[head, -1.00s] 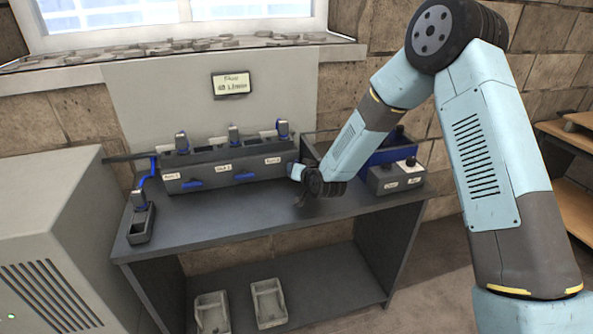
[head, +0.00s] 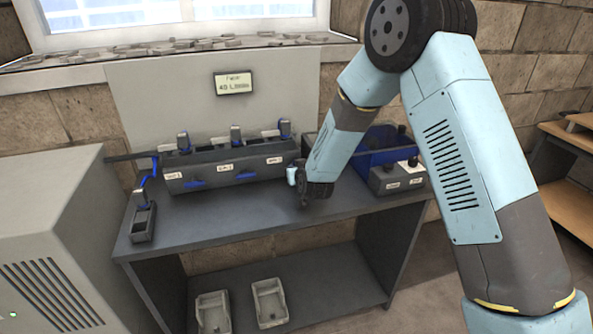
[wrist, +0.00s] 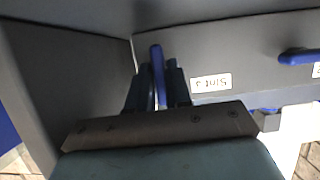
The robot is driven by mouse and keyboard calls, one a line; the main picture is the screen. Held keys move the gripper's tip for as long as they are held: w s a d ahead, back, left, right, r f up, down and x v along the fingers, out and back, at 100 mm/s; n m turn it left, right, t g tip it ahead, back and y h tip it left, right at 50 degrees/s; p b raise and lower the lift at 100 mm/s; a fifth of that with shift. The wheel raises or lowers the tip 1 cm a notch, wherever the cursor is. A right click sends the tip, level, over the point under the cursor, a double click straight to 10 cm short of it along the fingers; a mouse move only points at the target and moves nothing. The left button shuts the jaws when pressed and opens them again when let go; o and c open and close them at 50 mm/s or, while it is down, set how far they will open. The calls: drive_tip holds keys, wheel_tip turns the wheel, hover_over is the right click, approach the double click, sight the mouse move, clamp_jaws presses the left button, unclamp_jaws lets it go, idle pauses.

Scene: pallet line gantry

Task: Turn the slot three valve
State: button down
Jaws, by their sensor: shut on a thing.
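The slot three valve is a blue lever (wrist: 157,66) on the grey manifold's front, beside a white label (wrist: 211,82) that appears upside down in the wrist view. My gripper (wrist: 158,88) is shut on this lever, one dark finger on each side. The lever points along the fingers, while the neighbouring blue lever (wrist: 298,57) lies crosswise. In the head view my gripper (head: 301,178) is at the right end of the manifold (head: 215,182) and hides the third lever. The other two levers, left (head: 195,184) and middle (head: 246,176), show there.
A small display (head: 233,84) above the manifold seems to read 40 L/min. A blue bin (head: 375,150) and a grey control box (head: 397,177) stand right of my gripper. A grey holder (head: 143,222) stands at the bench's left. The bench front (head: 225,218) is clear.

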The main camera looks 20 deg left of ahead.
drive_tip(key=shift+d+f, duration=0.15)
drive_tip(key=c, duration=1.1)
unclamp_jaws()
drive_tip(key=v, duration=1.3)
drive_tip(key=shift+s, duration=0.35)
